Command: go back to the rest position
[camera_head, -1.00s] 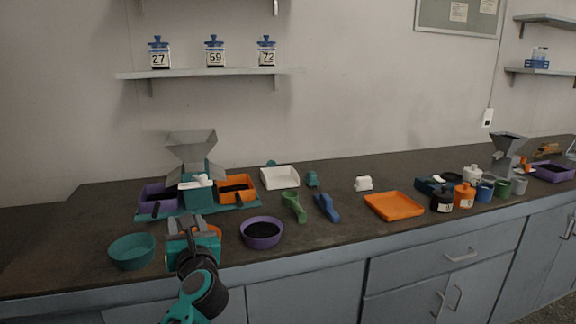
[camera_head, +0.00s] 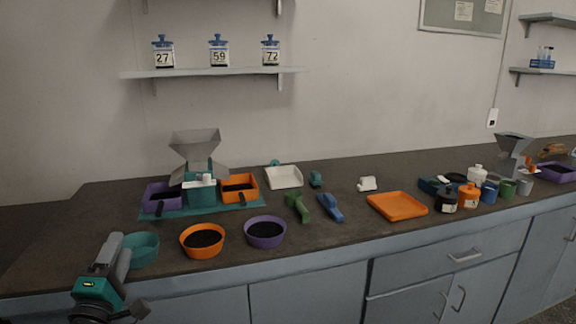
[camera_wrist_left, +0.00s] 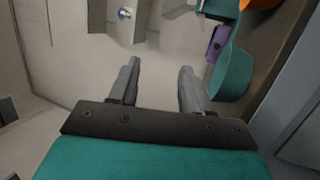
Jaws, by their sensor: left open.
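My left gripper (camera_head: 115,258) is at the lower left of the head view, in front of the counter's front edge and beside the teal bowl (camera_head: 141,250). In the left wrist view its two fingers (camera_wrist_left: 157,85) stand apart with nothing between them. The teal bowl also shows at the right of the wrist view (camera_wrist_left: 233,75). My right gripper is not in view.
On the counter (camera_head: 330,238) stand an orange bowl (camera_head: 188,252) and a purple bowl (camera_head: 251,238), both with dark contents. An orange tray (camera_head: 398,205) lies further right.

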